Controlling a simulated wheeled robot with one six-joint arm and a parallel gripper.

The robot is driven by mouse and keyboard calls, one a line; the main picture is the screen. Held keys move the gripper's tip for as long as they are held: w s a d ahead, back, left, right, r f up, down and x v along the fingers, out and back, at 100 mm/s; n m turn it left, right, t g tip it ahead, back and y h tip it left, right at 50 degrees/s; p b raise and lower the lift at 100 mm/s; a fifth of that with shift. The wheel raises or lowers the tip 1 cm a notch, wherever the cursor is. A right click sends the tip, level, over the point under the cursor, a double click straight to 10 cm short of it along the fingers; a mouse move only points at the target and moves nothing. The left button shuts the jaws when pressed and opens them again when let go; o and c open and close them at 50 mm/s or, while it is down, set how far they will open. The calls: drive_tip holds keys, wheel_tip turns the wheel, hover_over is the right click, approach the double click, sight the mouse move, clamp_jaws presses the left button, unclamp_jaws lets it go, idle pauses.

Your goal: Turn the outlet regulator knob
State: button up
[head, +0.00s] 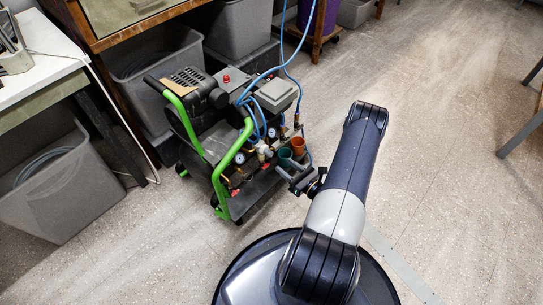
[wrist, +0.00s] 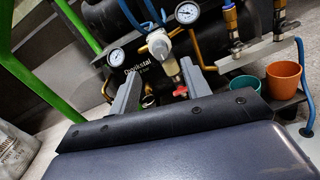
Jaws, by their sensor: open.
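The compressor (head: 215,125) stands on the floor with a green frame, gauges and blue hoses. In the wrist view, a pale regulator body (wrist: 162,47) sits between two round gauges, the left gauge (wrist: 117,56) and the right gauge (wrist: 187,13). I cannot tell which part is the outlet regulator knob. My gripper (wrist: 160,82) is open, its fingers spread below the regulator body, with nothing held. In the head view my gripper (head: 298,180) is at the compressor's near right side; contact cannot be told.
A terracotta pot (wrist: 284,78) and a green pot (wrist: 246,88) stand on the compressor's shelf, right of my gripper. Brass fittings (wrist: 232,22) rise behind them. Grey bins (head: 60,185) and a bench stand at the left. The floor at right is mostly clear.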

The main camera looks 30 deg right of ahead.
sight(272, 155)
drive_tip(key=b+x, duration=0.1)
drive_tip(key=x, duration=0.6)
drive_tip(key=shift+w+a, duration=0.1)
drive_tip(key=shift+w, duration=0.2)
drive_tip(key=shift+c, duration=0.5)
drive_tip(key=c, duration=0.9)
